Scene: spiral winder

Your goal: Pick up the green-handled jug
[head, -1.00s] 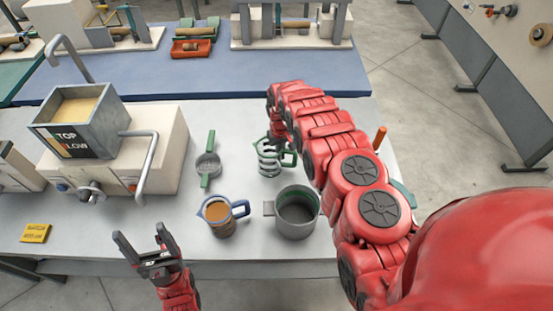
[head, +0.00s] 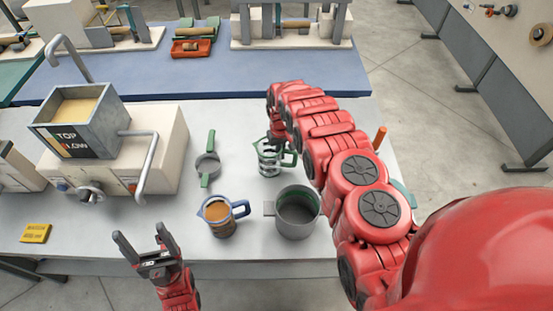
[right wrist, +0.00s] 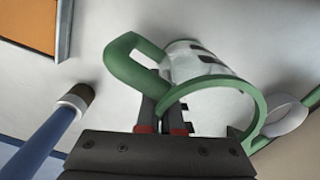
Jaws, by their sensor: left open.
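The green-handled jug (head: 269,160) is a clear jug with dark marks and green trim, upright on the grey table; its handle (head: 289,159) points right. In the right wrist view the jug (right wrist: 205,70) fills the middle, green rim towards me and handle at upper left. My right gripper (right wrist: 163,115) has both fingers close together at the jug, by the lower handle and rim; what lies between them is hidden. In the head view my arm partly hides this gripper (head: 275,138). My left gripper (head: 147,250) is open and empty near the table's front edge.
A blue-handled jug with brown contents (head: 219,217) and a grey pot (head: 297,222) stand in front of the jug. A green-handled strainer (head: 207,166) lies to its left. A machine with a hopper (head: 78,110) and a yellow block (head: 36,233) are further left.

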